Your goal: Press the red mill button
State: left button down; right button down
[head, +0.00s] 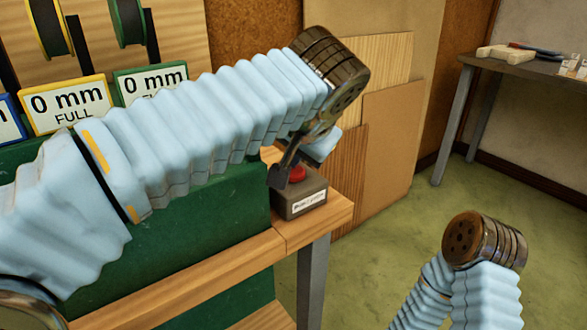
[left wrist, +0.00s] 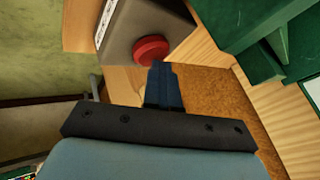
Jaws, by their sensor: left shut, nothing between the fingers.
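The red button (head: 297,174) sits on top of a small grey-brown box (head: 304,205) with a white label, at the right end of the wooden bench. The red button also shows in the left wrist view (left wrist: 151,50), on the box's face (left wrist: 136,22). My left gripper (head: 277,178) is shut and empty, its fingers pointing down at the left of the button in the head view. In the left wrist view its dark fingertips (left wrist: 162,66) appear right beside the button's edge. I cannot tell whether they touch it. My right gripper is not in view.
The wooden bench (head: 200,275) carries green housings (head: 215,215) left of the box. Signs reading "0 mm FULL" (head: 68,103) stand behind my left arm. Wooden boards (head: 390,130) lean on the wall. A side table (head: 520,65) holds small items. The green floor is open at right.

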aim_at(295, 171)
pick_arm(q)
jog(key=shift+f+b, duration=0.3)
jog(key=shift+f, duration=0.4)
jog(key=shift+r, duration=0.2)
notch_tip(295, 171, up, 5)
jog(key=p, duration=0.5)
jog(key=shift+r, duration=0.7)
